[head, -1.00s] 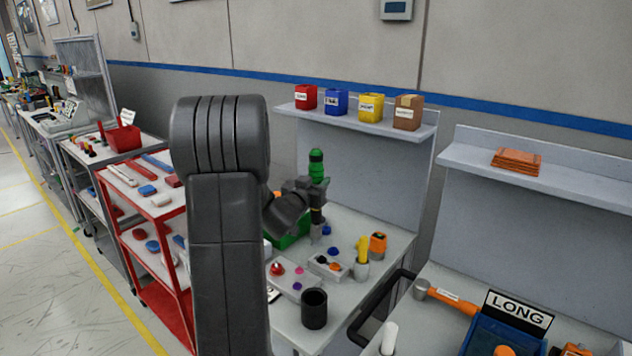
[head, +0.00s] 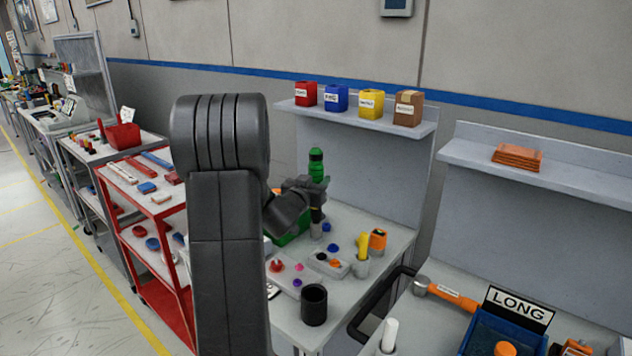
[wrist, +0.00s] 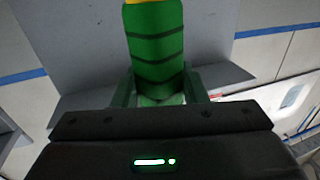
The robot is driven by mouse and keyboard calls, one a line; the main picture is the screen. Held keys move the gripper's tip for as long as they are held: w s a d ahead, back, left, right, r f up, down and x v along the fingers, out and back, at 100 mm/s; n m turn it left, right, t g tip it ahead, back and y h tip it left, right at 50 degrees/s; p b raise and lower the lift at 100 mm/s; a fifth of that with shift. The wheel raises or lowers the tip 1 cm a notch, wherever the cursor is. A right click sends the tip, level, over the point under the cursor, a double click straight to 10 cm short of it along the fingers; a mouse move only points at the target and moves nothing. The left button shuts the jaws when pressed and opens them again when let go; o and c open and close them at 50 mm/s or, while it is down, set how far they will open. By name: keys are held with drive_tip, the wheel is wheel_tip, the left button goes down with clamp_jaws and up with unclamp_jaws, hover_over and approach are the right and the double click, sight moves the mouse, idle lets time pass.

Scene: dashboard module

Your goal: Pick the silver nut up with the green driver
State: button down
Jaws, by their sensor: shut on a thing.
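My gripper (head: 314,190) is shut on the green driver (head: 316,165) and holds it upright over the workbench (head: 348,297). The driver's grey lower end (head: 316,229) points down close to the bench top; I cannot tell whether it touches anything. In the wrist view the ribbed green handle (wrist: 155,45) stands between the fingers, with a yellow band at its far end. I cannot make out the silver nut in either view. It may be hidden or too small to see.
A green bin (head: 291,233) is partly hidden behind my arm. Nearby are a grey block with coloured pieces (head: 288,283), a black cup (head: 314,305), a yellow-handled tool (head: 362,247) and an orange device (head: 377,241). A shelf with coloured boxes (head: 371,104) is behind.

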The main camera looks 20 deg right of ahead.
sight(313, 172)
drive_tip(key=shift+f+b, duration=0.55)
drive_tip(key=shift+f, duration=0.1)
idle(0.8)
drive_tip(key=shift+r, duration=0.1)
drive_tip(key=shift+r+p, duration=1.95)
drive_tip(key=shift+r, duration=0.3)
